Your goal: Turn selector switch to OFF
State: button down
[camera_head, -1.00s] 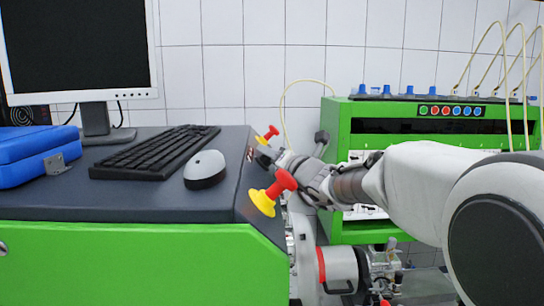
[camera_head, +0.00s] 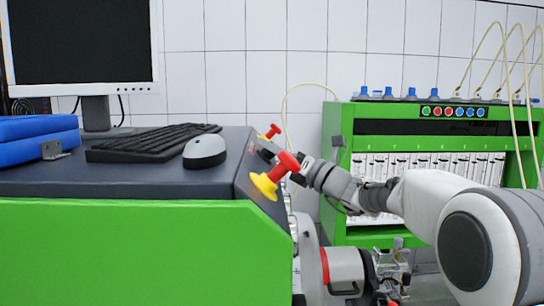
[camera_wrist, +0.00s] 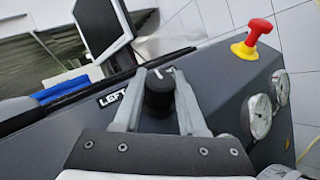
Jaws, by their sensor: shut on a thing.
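The selector switch (camera_wrist: 158,92) is a black round knob with a white pointer mark on the dark sloping panel, beside a "LEFT" label (camera_wrist: 112,97). In the wrist view my gripper (camera_wrist: 158,74) has one finger on each side of the knob and is shut on it. The pointer mark shows near the top of the knob, between the fingertips. Position labels such as OFF cannot be read. In the head view my gripper reaches the side panel behind a red and yellow emergency button (camera_head: 275,176), which hides part of it; the switch cannot be made out there.
Another red and yellow button (camera_head: 270,132) stands farther back, and one shows in the wrist view (camera_wrist: 250,42) near two gauges (camera_wrist: 261,112). A keyboard (camera_head: 152,142), mouse (camera_head: 204,152), monitor (camera_head: 80,45) and blue case (camera_head: 35,140) are on the bench. A green testbench (camera_head: 345,117) stands right.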

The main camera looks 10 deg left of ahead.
jog(key=shift+n+g+y, duration=1)
jog(key=shift+n+g, duration=0.6)
jog(key=shift+g, duration=0.1)
jog(key=shift+c, duration=2.4)
grip_release()
jog(key=shift+d, duration=0.1)
jog(key=b+v, duration=0.2)
jog(key=v, duration=1.5)
jog(key=shift+d+b, duration=0.15)
jog(key=shift+b, duration=0.15)
